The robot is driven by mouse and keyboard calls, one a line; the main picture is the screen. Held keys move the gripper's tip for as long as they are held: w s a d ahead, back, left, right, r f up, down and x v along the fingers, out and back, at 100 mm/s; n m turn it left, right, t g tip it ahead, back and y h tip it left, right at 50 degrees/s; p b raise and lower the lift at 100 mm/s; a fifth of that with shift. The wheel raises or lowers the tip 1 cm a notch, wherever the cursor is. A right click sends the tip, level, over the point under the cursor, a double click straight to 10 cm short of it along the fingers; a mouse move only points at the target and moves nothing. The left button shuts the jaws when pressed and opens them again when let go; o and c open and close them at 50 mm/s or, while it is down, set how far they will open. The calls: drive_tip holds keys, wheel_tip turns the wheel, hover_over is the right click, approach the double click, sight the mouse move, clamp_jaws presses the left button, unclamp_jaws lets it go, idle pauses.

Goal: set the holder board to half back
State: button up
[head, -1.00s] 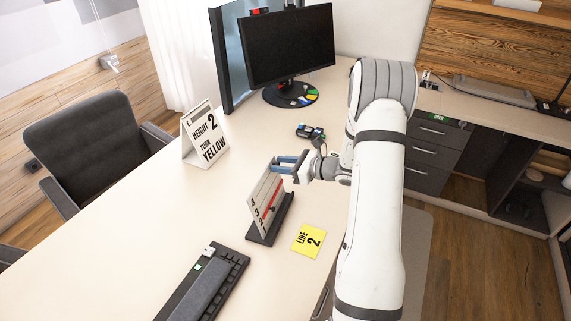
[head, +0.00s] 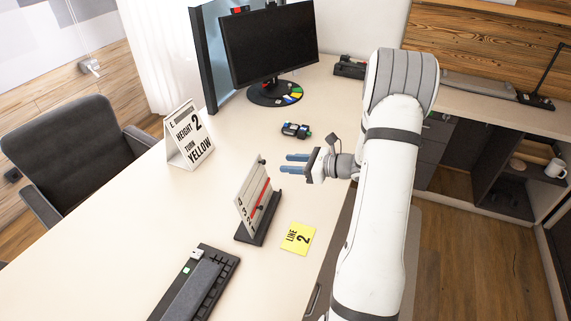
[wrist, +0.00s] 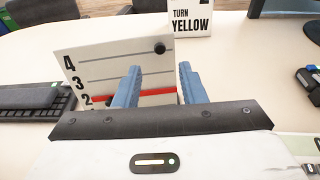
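The holder board (head: 251,196) is a pale panel with ruled lines, the numbers 4, 3, 2 and a red strip. It stands tilted in a black base (head: 270,215) on the desk. In the wrist view the board (wrist: 110,62) is in front of my fingers, with a black knob (wrist: 160,47) at its upper right and the red strip (wrist: 150,93) level with the 2. My gripper (head: 294,163) is open and empty, right of the board's upper corner, apart from it in the head view. My fingers (wrist: 158,85) hide part of the board's lower area.
A "HEIGHT 2 TURN YELLOW" sign (head: 190,138) stands behind left. A keyboard (head: 200,285) is in front, a small dark gadget (head: 296,130) and monitor (head: 270,45) behind. Desk left of the board is clear.

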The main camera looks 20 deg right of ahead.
drive_tip(key=shift+c, duration=0.9)
drive_tip(key=shift+d+r+n, duration=0.25)
drive_tip(key=shift+d+n, duration=0.15)
drive_tip(key=shift+n, duration=0.7)
drive_tip(key=shift+c, duration=1.4)
drive_tip(key=d+n, duration=0.1)
drive_tip(key=n, duration=0.3)
drive_tip(key=s+d+r+n+g+p, duration=0.1)
drive_tip(key=d+n, duration=0.1)
drive_tip(key=n, duration=0.3)
drive_tip(key=s+d+r+n, duration=0.1)
drive_tip(key=d+n, duration=0.1)
drive_tip(key=n, duration=0.2)
drive_tip(key=shift+s+r+g, duration=0.1)
drive_tip(key=shift+r+g, duration=0.05)
drive_tip(key=shift+g, duration=0.15)
clamp_jaws()
drive_tip(key=n+p, duration=0.4)
drive_tip(key=p, duration=0.1)
approach(265, 162)
drive_tip(key=shift+g, duration=0.3)
drive_tip(key=x, duration=0.6)
drive_tip(key=shift+w+a, duration=0.2)
drive_tip(key=shift+w, duration=0.3)
